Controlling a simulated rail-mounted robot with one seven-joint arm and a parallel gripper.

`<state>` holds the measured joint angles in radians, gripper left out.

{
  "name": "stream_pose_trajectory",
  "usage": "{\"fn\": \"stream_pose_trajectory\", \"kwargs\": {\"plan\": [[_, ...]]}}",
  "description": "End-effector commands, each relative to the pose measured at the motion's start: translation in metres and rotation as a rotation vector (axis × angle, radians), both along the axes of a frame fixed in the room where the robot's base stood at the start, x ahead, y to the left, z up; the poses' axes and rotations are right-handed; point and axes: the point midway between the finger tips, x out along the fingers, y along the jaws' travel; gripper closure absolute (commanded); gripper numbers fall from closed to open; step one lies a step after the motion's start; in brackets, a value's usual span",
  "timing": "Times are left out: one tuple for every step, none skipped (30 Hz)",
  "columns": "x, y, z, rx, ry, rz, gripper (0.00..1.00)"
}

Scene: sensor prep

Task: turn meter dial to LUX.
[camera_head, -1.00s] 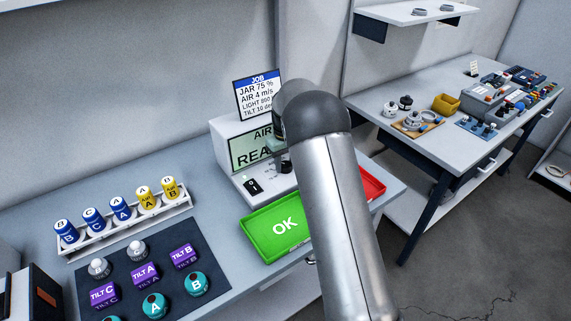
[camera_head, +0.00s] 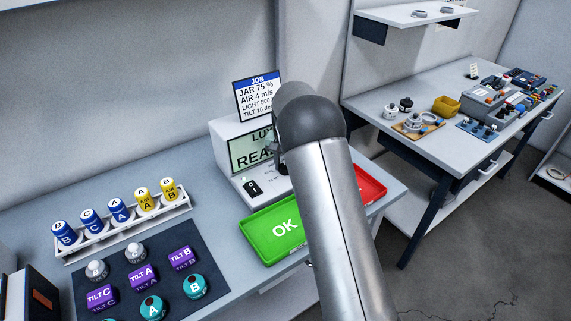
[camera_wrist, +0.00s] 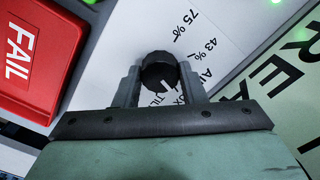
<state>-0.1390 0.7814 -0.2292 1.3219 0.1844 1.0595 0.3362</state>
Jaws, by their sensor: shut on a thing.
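The meter (camera_head: 226,147) is a white box on the bench in the head view. Its screen (camera_head: 252,150) now reads "LU…" over "REA…", with the right part hidden behind my arm. In the wrist view the black dial (camera_wrist: 158,72) stands on the white panel, with labels 75 %, 43 %, "AI…" and "…UX" printed around it and a white pointer mark low on it. My gripper (camera_wrist: 158,80) is shut on the dial, one finger on each side. In the head view my arm hides the dial and most of my gripper.
A green OK tray (camera_head: 275,230) and a red tray (camera_head: 371,184), marked FAIL in the wrist view (camera_wrist: 25,50), sit in front of the meter. A rack of blue and yellow bottles (camera_head: 125,232) and a dark mat with sensors (camera_head: 215,258) lie left. A job card (camera_head: 257,95) stands behind.

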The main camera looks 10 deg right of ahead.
Motion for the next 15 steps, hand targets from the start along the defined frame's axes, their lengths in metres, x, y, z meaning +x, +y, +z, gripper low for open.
{"fn": "stream_pose_trajectory", "kwargs": {"plan": [[0.0011,-0.0001,0.0018,-0.001,-0.004,-0.016,0.86],[0.0012,-0.0001,0.0018,-0.001,-0.004,-0.025,0.86],[0.0011,-0.0002,0.0019,-0.001,-0.005,-0.035,0.86],[0.0011,-0.0002,0.0019,-0.001,-0.005,-0.043,0.86],[0.0012,-0.0003,0.0019,0.000,-0.005,-0.049,0.86],[0.0012,-0.0003,0.0019,0.000,-0.005,-0.056,0.86],[0.0012,-0.0003,0.0020,0.000,-0.005,-0.059,0.86],[0.0012,-0.0003,0.0020,0.000,-0.005,-0.063,0.86],[0.0013,-0.0004,0.0020,0.000,-0.005,-0.066,0.86],[0.0013,-0.0004,0.0020,0.000,-0.005,-0.068,0.86],[0.0013,-0.0004,0.0021,0.000,-0.005,-0.069,0.86],[0.0013,-0.0004,0.0021,0.000,-0.005,-0.070,0.86],[0.0013,-0.0004,0.0021,0.000,-0.005,-0.070,0.86],[0.0013,-0.0004,0.0021,0.000,-0.005,-0.071,0.86],[0.0013,-0.0004,0.0021,0.000,-0.005,-0.070,0.86]]}}
